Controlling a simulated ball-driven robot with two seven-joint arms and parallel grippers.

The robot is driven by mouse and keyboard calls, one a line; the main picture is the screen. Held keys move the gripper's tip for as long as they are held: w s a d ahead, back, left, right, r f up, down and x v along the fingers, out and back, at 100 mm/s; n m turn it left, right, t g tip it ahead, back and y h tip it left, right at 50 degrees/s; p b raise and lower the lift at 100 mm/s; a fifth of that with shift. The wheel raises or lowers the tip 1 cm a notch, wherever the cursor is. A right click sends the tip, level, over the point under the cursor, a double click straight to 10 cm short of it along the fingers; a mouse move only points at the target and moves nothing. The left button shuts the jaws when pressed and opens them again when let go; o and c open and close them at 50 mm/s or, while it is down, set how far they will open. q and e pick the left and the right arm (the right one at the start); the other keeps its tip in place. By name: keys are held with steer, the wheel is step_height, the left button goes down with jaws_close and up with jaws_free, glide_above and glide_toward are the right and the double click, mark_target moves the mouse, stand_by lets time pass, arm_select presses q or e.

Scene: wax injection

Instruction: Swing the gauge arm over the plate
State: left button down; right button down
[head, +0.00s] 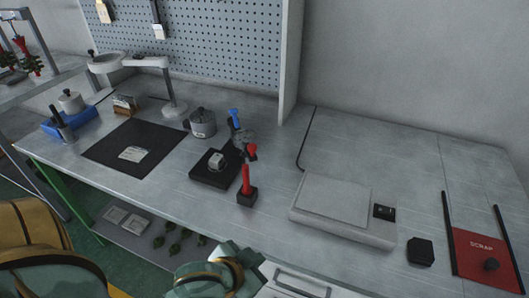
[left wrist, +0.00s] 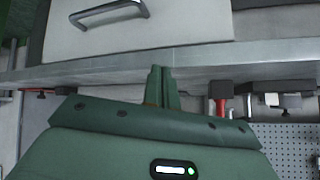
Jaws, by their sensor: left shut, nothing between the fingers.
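The gauge stands on the bench in the middle of the head view, with a flat black plate (head: 214,168) that has a small round grey piece (head: 216,160) on it. A red post (head: 246,180) rises from a black block (head: 247,197) to the plate's right. A round dial (head: 243,137) and a blue handle (head: 234,117) show above and behind; how they join is hard to tell. The red post also shows in the left wrist view (left wrist: 221,104), upside down. My left gripper (head: 246,254) is shut and empty near the bench's front edge, apart from the gauge. My right gripper is out of view.
A pale flat box with a small display (head: 340,207) sits right of the gauge, and a red scrap tray (head: 485,257) lies far right. A grey pot (head: 202,123) and dark mat (head: 112,151) lie left. A drawer handle (left wrist: 108,12) is near my left gripper.

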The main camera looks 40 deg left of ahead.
arm_select(q)
steer(key=w+d+r+n+t+h, duration=0.6)
steer(key=w+d+r+n, duration=0.2)
steer(key=d+r+n, duration=0.15)
steer(key=w+a+r+n+t+y, duration=0.1)
steer(key=w+r+n+t+y, duration=0.25)
steer(key=n, duration=0.75)
steer(key=w+a+r+n+t, duration=0.1)
steer(key=w+r+n+t, duration=0.1)
steer(key=r+n+t, duration=0.65)
steer(key=w+a+f+m+g+y, duration=0.2)
steer(key=a+m+g+y, duration=0.3)
steer(key=m, duration=0.6)
steer(key=w+a+f+m+g+y, duration=0.2)
steer(key=a+f+m+g+y, duration=0.2)
steer(key=a+m, duration=0.4)
steer(key=w+a+f+m+g+y, duration=0.3)
steer(key=a+m+g+y, duration=0.2)
steer(key=m, duration=0.9)
steer(key=shift+a+f+g+y+p, duration=0.4)
steer(key=shift+a+y, duration=0.65)
steer(key=shift+y, duration=0.2)
